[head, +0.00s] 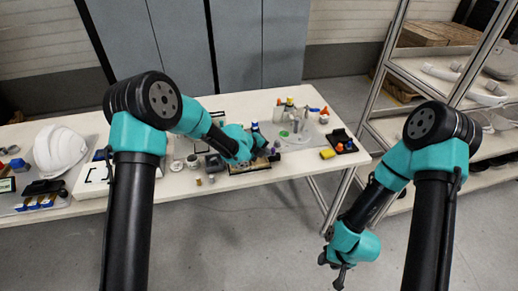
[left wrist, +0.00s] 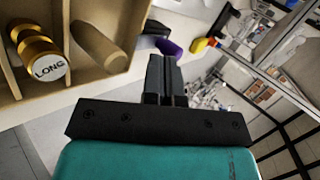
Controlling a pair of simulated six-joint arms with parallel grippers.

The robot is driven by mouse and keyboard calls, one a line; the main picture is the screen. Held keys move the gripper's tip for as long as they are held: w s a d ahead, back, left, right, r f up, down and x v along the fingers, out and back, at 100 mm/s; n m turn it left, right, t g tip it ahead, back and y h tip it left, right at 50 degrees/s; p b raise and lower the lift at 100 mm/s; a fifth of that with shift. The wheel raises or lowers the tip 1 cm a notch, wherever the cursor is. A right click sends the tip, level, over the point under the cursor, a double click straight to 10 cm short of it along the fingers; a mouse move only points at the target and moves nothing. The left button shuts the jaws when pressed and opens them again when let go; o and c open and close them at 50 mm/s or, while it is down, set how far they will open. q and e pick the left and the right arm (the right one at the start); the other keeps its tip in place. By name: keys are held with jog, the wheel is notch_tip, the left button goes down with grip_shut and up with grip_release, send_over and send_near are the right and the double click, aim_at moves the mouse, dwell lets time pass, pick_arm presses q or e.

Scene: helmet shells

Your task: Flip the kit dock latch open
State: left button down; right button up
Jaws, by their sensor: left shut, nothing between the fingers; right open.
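My left gripper (head: 266,148) is over the table, at a brown tray (head: 250,167) that may be the kit dock. In the left wrist view the left gripper (left wrist: 166,68) is shut and empty. My right gripper (head: 338,273) is open and empty, low in front of the table.
A white helmet shell (head: 58,150) stands at the table's left. A round grey stand with bottles (head: 290,126) is behind. Metal shelves (head: 440,60) stand at the right.

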pick_arm(q)
jog(key=shift+w+d+f, duration=0.2)
jog(key=shift+d+f, duration=0.15)
jog(key=shift+w+d, duration=0.25)
jog(key=shift+d, duration=0.65)
jog(key=shift+r, duration=0.1)
jog(key=v, duration=1)
jog(key=shift+a, duration=0.1)
